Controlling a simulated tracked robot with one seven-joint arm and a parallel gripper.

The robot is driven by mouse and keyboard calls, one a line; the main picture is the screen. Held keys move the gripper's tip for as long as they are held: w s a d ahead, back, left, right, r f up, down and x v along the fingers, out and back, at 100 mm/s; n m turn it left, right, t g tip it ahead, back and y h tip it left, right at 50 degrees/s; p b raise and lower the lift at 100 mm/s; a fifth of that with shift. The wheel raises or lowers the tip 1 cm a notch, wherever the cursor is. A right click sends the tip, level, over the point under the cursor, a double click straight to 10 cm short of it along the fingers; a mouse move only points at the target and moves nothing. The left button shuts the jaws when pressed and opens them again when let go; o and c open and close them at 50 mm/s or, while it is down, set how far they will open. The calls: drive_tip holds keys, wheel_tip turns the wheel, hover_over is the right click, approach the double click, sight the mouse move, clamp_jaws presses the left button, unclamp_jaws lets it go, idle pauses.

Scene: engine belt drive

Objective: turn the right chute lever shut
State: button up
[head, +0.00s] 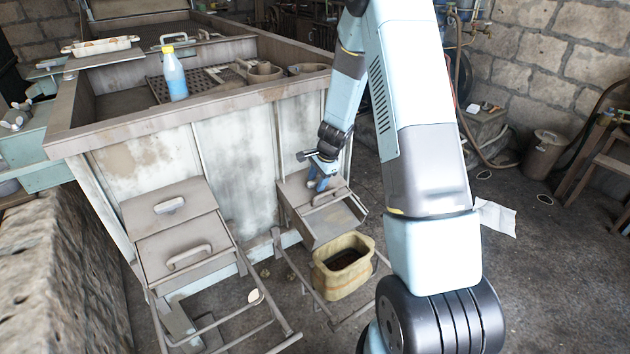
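The right chute (318,222) is a grey metal box on the front of the washing-tank-like bench, sloping down toward a yellowish bin. A bar-shaped handle (330,197) shows on its upper face; I cannot tell for sure whether this is the chute lever. My gripper (318,185) is small in the picture, pointing down at the top of the right chute, just above or against it by the handle. Its fingers are blurred against the chute, so I cannot tell whether they are open, shut or touching. My arm comes down from the top and hides part of the area to the right.
The left chute (178,228) has two pale handles and a frame of rails below. The yellowish bin (345,262) stands under the right chute's mouth. Floor at right is mostly open.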

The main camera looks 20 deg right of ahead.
drive_tip(key=shift+w+d+r, duration=0.1)
drive_tip(key=shift+r, duration=0.05)
drive_tip(key=shift+r, duration=0.25)
drive_tip(key=v, duration=1.3)
